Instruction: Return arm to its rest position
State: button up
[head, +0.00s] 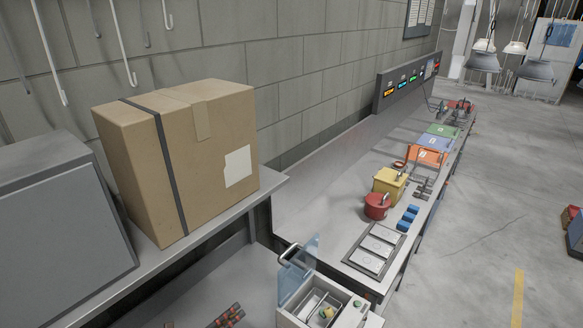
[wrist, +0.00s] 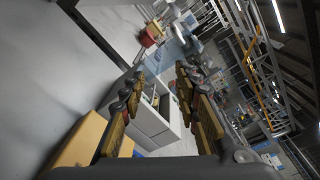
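My gripper (wrist: 161,74) shows in the wrist view with its two yellow and dark fingers apart. Nothing is held between them. The wrist picture is tilted. I cannot make out my gripper or arm with certainty in the head view.
A cardboard box (head: 180,150) with a dark strap stands on a shelf beside the wall. A long bench holds a red pot (head: 377,207), a yellow box (head: 389,183) and blue blocks (head: 408,217). A clear-lidded white container (head: 325,306) is at front. Hooks (head: 127,50) hang upper left. Right floor is largely clear.

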jog(key=s+d+f+m+g+y+b, duration=0.2)
jog(key=s+d+f+m+g+b, duration=0.15)
jog(key=s+d+m+g, duration=1.05)
jog(key=s+d+r+m+t+y+b, duration=0.2)
jog(key=d+r+m+y+b, duration=0.1)
jog(key=d+m+b, duration=0.2)
jog(key=s+d+r+m+t+y+b, duration=0.2)
jog(key=d+m+b, duration=0.4)
jog(key=d+m, duration=0.4)
jog(key=s+d+r+m+t+y+b, duration=0.2)
jog(key=d+r+m+b, duration=0.3)
jog(key=d+m, duration=0.3)
jog(key=shift+s+r+m+t+y+b, duration=0.3)
jog(key=shift+s+m+y+b, duration=0.1)
jog(key=shift+s+m+y, duration=0.55)
jog(key=shift+d, duration=0.1)
